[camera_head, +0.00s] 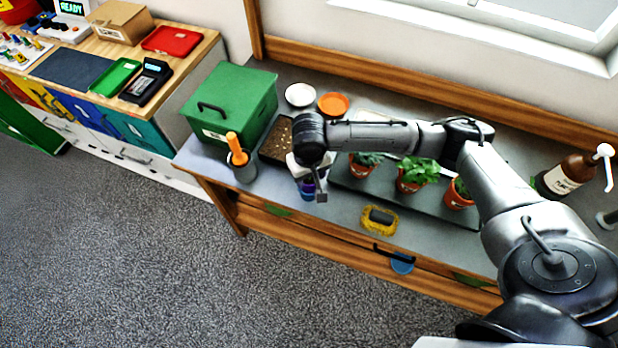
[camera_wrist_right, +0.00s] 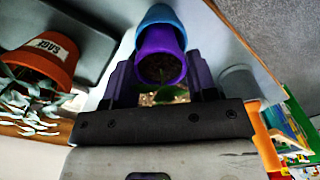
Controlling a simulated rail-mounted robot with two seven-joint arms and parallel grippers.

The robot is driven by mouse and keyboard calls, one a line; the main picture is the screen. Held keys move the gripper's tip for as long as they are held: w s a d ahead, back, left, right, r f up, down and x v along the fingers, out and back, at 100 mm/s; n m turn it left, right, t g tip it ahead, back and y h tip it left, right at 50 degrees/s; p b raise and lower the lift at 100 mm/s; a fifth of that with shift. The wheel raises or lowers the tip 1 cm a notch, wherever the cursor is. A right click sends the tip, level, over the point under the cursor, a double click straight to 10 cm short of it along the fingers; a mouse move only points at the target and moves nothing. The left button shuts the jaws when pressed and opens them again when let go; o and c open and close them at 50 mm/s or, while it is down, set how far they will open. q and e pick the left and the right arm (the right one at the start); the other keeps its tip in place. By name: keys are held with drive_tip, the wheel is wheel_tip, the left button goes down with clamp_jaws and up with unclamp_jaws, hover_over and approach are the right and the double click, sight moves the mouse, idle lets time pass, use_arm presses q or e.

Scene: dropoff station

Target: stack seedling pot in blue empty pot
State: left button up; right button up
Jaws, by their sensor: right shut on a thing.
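My right gripper (camera_head: 308,178) is low over the front part of the bench in the head view. In the right wrist view its dark fingers (camera_wrist_right: 161,76) are shut on a purple pot (camera_wrist_right: 160,46). Dark soil shows inside this pot, and a bit of green shows by the gripper's edge. The blue pot (camera_wrist_right: 160,14) shows just beyond the purple pot, in line with it, its lower part overlapped by the purple one. I cannot tell how far the purple pot sits inside it. In the head view the gripper mostly hides both pots. My left gripper is not in view.
A tray with several potted plants (camera_head: 416,172) stands right of the gripper. A grey cup with an orange-handled tool (camera_head: 243,172) and a green box (camera_head: 231,100) stand left. A brown pump bottle (camera_head: 570,175) stands far right.

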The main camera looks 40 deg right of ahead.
drive_tip(key=shift+f, duration=0.95)
drive_tip(key=shift+r, duration=0.1)
drive_tip(key=shift+f+p, duration=0.3)
drive_tip(key=shift+f, duration=0.05)
drive_tip(key=o, duration=0.9)
drive_tip(key=shift+o, duration=0.2)
